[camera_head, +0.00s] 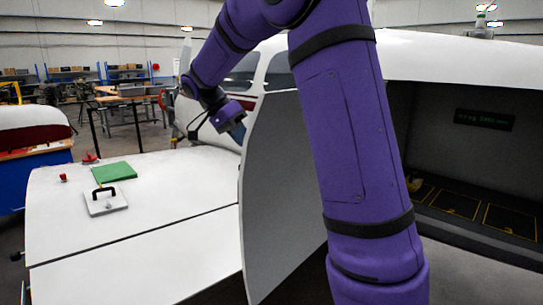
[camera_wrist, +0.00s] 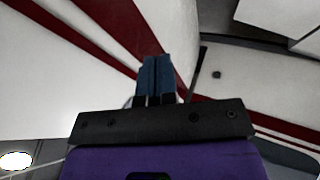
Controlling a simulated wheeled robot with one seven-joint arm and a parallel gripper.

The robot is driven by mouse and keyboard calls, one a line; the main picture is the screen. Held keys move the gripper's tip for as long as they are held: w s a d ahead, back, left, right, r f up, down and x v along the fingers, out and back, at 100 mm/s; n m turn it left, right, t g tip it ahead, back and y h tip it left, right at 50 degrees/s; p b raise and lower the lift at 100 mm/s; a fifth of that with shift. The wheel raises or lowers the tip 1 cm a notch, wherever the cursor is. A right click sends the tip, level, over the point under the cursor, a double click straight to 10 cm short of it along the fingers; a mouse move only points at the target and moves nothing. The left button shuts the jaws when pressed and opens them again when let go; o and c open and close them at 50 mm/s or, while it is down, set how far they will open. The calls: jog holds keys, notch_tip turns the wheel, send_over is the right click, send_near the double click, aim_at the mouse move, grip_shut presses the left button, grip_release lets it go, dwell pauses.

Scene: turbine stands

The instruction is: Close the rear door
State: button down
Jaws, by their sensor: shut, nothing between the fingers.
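The rear door (camera_head: 278,200) is a grey panel that stands open, swung out from the white aircraft body, with its edge toward the wing. The dark cargo opening (camera_head: 455,150) shows at the right, uncovered. My arm crosses in front of the door and hides part of it. My gripper (camera_head: 239,132) is at the left of the door's upper edge; I cannot tell whether it touches the door. In the wrist view my blue fingers (camera_wrist: 156,68) are together and empty, in front of a white surface with red stripes (camera_wrist: 105,28).
The white wing (camera_head: 150,225) spreads out at the left. On it lie a green pad (camera_head: 114,172), a grey plate with a black handle (camera_head: 105,199) and a small red item (camera_head: 63,177). Yellow-outlined squares (camera_head: 462,208) mark the compartment floor. Workbenches stand far back.

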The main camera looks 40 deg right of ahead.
aim_at(275, 170)
jog(key=shift+s+d+f, duration=0.75)
jog(key=shift+s+f, duration=0.55)
jog(key=shift+s+d+f, duration=0.75)
jog(key=shift+s+f, duration=0.55)
jog(key=shift+f, duration=0.05)
jog(key=shift+s+d+f, duration=0.75)
jog(key=shift+s+f, duration=0.55)
jog(key=shift+s, duration=0.15)
